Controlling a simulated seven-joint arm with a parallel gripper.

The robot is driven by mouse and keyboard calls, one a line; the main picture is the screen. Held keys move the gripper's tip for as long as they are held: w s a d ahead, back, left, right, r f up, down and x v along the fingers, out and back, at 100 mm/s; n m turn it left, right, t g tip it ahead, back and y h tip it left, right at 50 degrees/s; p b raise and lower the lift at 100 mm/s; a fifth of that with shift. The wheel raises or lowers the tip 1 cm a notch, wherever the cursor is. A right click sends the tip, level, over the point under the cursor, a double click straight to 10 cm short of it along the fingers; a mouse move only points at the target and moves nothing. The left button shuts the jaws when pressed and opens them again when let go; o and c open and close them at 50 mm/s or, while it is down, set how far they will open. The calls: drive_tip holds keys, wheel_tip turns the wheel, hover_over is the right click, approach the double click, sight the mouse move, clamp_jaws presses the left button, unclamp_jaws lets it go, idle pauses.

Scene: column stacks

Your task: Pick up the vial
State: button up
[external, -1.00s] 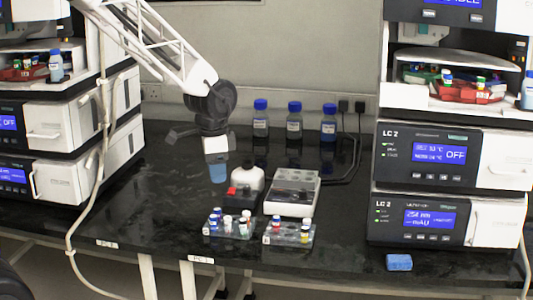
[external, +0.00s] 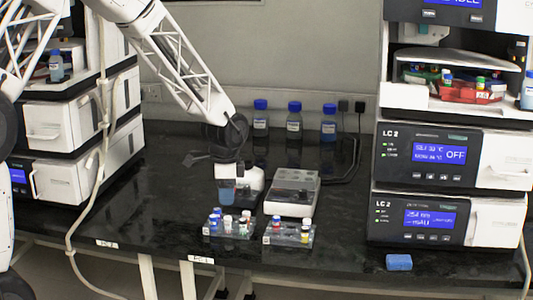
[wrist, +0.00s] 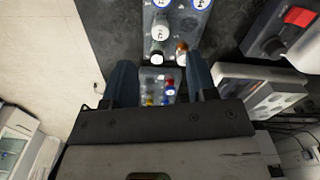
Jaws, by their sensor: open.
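Several capped vials stand in two small clear racks near the front edge of the bench. The left rack (external: 231,234) holds blue-, red- and white-capped vials. The right rack (external: 289,241) holds vials with blue, white, red and yellow caps. Which vial the task means cannot be told. A white-capped vial (wrist: 161,25) shows in a rack beyond the fingertips; a smaller-looking rack (wrist: 160,86) shows between the fingers.
A white and grey device (external: 292,193) stands behind the right rack. A small mixer with a red switch (wrist: 299,17) is close to my gripper. Blue-capped bottles (external: 294,120) stand at the back. Instrument stacks flank the bench. A blue block (external: 399,262) lies at front right.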

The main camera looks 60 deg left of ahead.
sight(228, 217)
drive_tip(key=shift+f, duration=1.3)
drive_tip(key=shift+f, duration=2.6)
drive_tip(key=shift+c, duration=0.3)
clamp_jaws()
